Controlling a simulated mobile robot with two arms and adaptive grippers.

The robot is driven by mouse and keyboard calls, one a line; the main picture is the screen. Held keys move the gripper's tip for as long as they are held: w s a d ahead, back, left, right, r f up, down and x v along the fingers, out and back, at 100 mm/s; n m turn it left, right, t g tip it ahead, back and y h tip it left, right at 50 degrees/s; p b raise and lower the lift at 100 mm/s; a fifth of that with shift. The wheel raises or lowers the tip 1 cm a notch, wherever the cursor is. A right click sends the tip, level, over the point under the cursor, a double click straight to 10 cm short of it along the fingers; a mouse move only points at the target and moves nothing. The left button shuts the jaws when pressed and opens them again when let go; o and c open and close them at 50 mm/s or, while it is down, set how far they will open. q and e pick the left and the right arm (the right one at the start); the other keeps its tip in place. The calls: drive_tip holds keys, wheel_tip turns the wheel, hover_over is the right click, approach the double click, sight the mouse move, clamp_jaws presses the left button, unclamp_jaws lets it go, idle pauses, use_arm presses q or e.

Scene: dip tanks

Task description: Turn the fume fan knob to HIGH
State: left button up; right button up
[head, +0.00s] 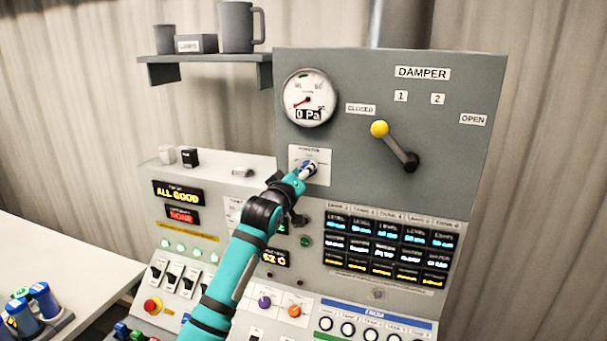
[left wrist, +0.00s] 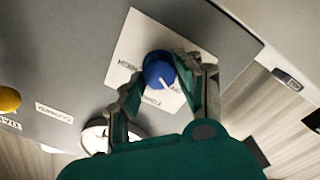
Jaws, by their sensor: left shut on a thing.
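The fan knob (head: 309,167) is small and blue, on a white label plate (head: 325,178) on the grey panel below the round gauge. My left gripper (head: 304,172) reaches it from below and is shut on it. In the left wrist view the blue knob (left wrist: 158,70) sits between the two fingers of my left gripper (left wrist: 162,82). Its white pointer line points toward the lower right of that picture. Lettering on the plate (left wrist: 150,40) is turned and hard to read, and a finger partly covers it. My right gripper is not in view.
The round gauge (head: 309,98) reads 0 Pa. The yellow-tipped damper lever (head: 395,145) stands to the right, its tip toward CLOSED. Displays (head: 385,245), switches (head: 180,278) and a red button (head: 152,306) fill the console below. A shelf (head: 205,70) with mugs juts out upper left.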

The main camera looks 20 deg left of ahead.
use_arm(q)
drive_tip(key=shift+m, duration=0.4)
drive_tip(key=m, duration=2.2)
drive_tip(key=shift+d+y, duration=0.2)
drive_tip(key=shift+y, duration=0.2)
drive_tip(key=shift+m, duration=0.4)
drive_tip(key=o, duration=1.1)
drive_tip(key=shift+o, duration=0.2)
